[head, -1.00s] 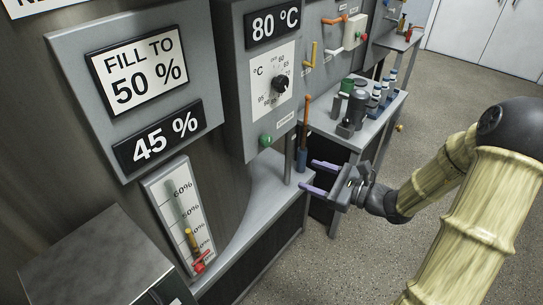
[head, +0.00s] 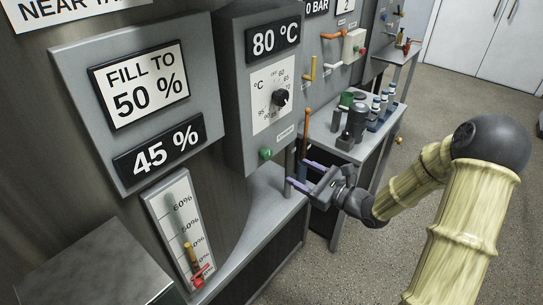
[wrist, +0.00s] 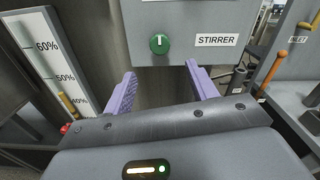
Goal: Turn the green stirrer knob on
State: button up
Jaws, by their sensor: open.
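The green stirrer knob (head: 265,153) sits low on the front of the grey control box, under the dial. In the wrist view the green knob (wrist: 159,43) carries a pale upright mark and stands left of a STIRRER label (wrist: 217,40). My gripper (head: 295,174) is in front of the box, to the right of and a little below the knob in the head view. Its two purple fingers are apart with nothing between them. In the wrist view my gripper (wrist: 163,80) has the knob ahead, above and between the fingertips, not touching it.
The temperature dial (head: 280,97) is above the knob. A level gauge (head: 181,228) with a red pointer stands at the left. An orange-handled lever (wrist: 277,68) rises to the right of the gripper. A side bench (head: 345,143) holds several bottles and a dark cylinder.

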aim_at(269, 156)
jog(key=p+x, duration=0.1)
jog(key=x, duration=1)
jog(key=shift+w+a+p, duration=0.1)
jog(key=shift+w+p, duration=0.05)
jog(key=shift+p, duration=0.15)
jog(key=c, duration=1)
